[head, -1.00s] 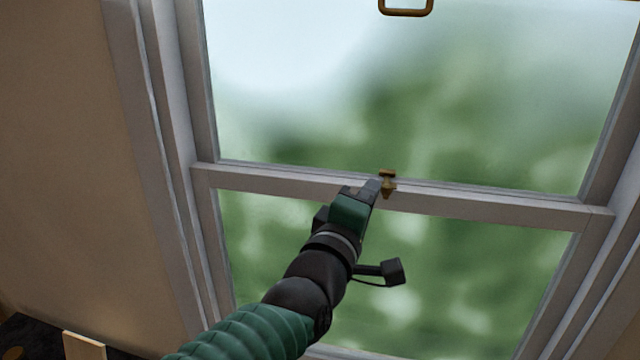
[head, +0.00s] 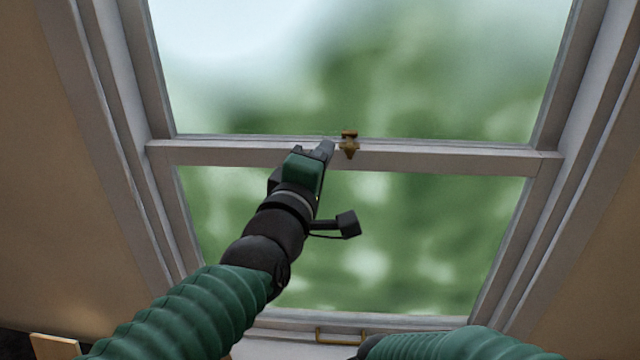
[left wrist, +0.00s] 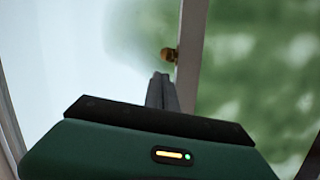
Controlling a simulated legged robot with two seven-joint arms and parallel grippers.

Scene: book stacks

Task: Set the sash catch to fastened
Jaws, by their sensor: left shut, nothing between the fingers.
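The brass sash catch (head: 349,145) sits on the meeting rail (head: 430,158) of the window, near its middle. It also shows in the left wrist view (left wrist: 168,54), just beyond my fingertips. My left gripper (head: 327,148) is shut and empty, with its tips just left of the catch at about rail height. A small gap seems to lie between the tips and the catch; contact cannot be made out. The catch is too small to tell its setting surely. My right gripper is not in view; only part of my right arm shows at the bottom right.
The upper pane (head: 400,70) and lower pane (head: 410,240) show blurred green outside. A brass handle (head: 340,336) is on the window's bottom rail. Side frames and tan walls flank the window. The area right of the catch is clear.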

